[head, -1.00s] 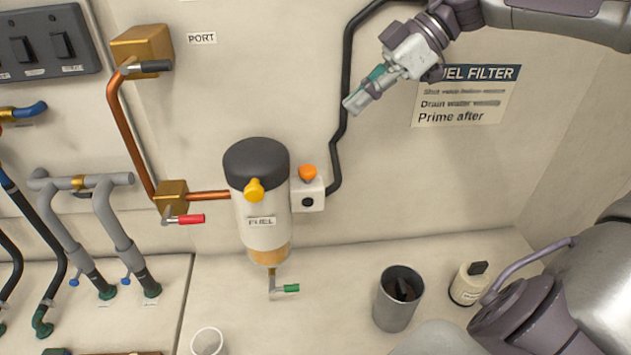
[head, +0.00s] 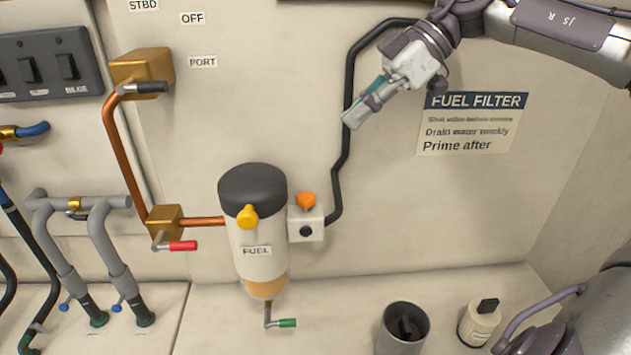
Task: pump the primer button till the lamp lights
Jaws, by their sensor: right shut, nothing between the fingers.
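The fuel filter (head: 255,275) is a pale cylinder with a black cap and a "FUEL" label, on the back wall. A white box (head: 318,221) joins its right side. An orange dome button (head: 306,200), which looks like the primer button, sits raised on top of the box. A dark round spot (head: 306,231) on the box front may be the lamp; it shows no light. My right gripper (head: 351,119) is shut and empty, up and to the right of the button, apart from it, its fingers pointing down and left.
A yellow knob (head: 247,217) sticks out of the filter's front. A red-handled valve (head: 182,246) is to its left and a green-handled drain (head: 287,323) below. A black hose (head: 350,90) runs up from the box, behind my gripper. A grey cup (head: 404,326) stands lower right.

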